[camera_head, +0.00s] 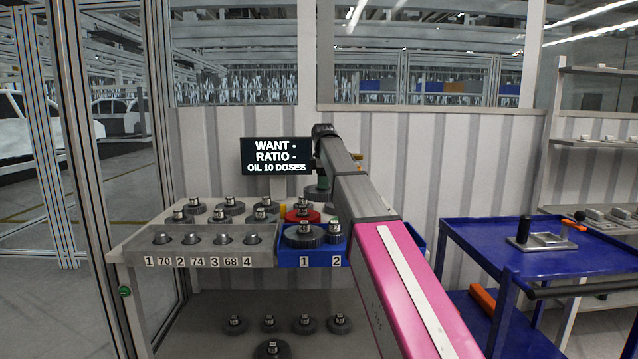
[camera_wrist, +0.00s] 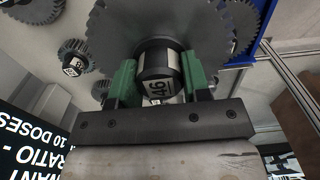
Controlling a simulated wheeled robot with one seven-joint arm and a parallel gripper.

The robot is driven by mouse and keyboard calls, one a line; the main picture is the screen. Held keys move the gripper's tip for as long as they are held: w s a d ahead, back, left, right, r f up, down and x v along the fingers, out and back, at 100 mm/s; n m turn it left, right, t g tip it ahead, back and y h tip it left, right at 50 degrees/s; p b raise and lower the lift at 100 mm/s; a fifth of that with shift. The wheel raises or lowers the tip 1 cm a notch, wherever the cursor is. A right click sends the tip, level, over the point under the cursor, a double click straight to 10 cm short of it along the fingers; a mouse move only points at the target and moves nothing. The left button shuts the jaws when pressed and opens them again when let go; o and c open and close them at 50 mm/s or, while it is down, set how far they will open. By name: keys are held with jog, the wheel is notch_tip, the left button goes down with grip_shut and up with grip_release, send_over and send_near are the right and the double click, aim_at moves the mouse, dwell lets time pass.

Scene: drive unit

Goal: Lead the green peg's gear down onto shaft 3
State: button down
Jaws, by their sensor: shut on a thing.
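My gripper (camera_wrist: 155,78) has green fingers shut on the dark hub, labelled 46, of a large toothed gear (camera_wrist: 112,28) in the wrist view. In the head view a dark gear (camera_head: 317,194) shows below the far end of my arm, above the back of the blue gear unit (camera_head: 290,259). The unit's front is labelled 1 and 2, with a large gear (camera_head: 303,238) at 1 and a smaller gear (camera_head: 334,235) at 2. I cannot make out shaft 3 or the green peg; my arm covers part of the unit. Whether the held gear touches any shaft cannot be told.
A red gear (camera_head: 303,214) sits behind gear 1. A grey rack (camera_head: 200,257) with several gears stands left. A display (camera_head: 276,155) reads "WANT - RATIO - OIL 10 DOSES". Loose gears (camera_head: 305,325) lie on the lower shelf. A blue cart (camera_head: 545,262) stands right.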

jog(key=s+d, duration=1.1)
jog(key=d, duration=0.2)
jog(key=shift+w+d+f, duration=0.1)
jog(key=shift+d+f, duration=0.05)
jog(key=shift+f, duration=1.8)
jog(key=shift+w+d+f, duration=0.1)
jog(key=shift+f, duration=1.8)
jog(key=shift+f, duration=2.2)
jog(key=c, duration=0.5)
grip_release()
